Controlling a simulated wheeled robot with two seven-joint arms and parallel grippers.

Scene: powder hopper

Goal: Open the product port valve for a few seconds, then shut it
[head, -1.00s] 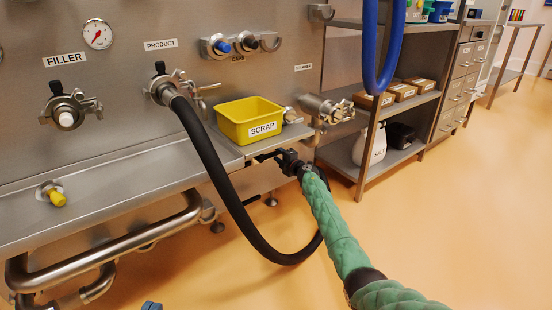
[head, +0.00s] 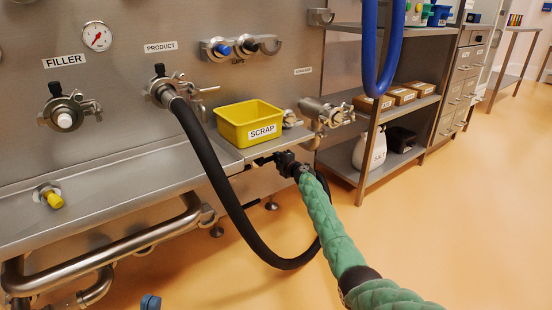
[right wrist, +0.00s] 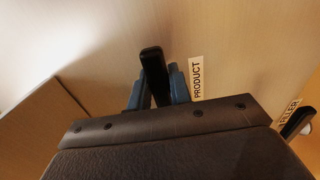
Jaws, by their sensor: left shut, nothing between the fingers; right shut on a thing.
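The PRODUCT port (head: 165,92) is a steel fitting on the wall under its PRODUCT label (head: 160,47), with a black knob on top and a black hose (head: 215,170) hanging from it. My right gripper (head: 278,160) reaches under the steel ledge, below the yellow SCRAP bin. In the right wrist view its blue fingers (right wrist: 158,90) are shut on a black handle (right wrist: 153,72), beside a PRODUCT label (right wrist: 197,77). The ledge hides much of this handle in the head view. Only a blue tip of my left gripper (head: 150,302) shows at the bottom edge, shut and empty.
The FILLER port (head: 66,117) is on the left of the wall. The SCRAP bin (head: 235,132) stands on the ledge. A blue hose (head: 382,80) hangs before the shelf rack (head: 375,180). Steel pipes (head: 120,245) run low at left. Floor at right is clear.

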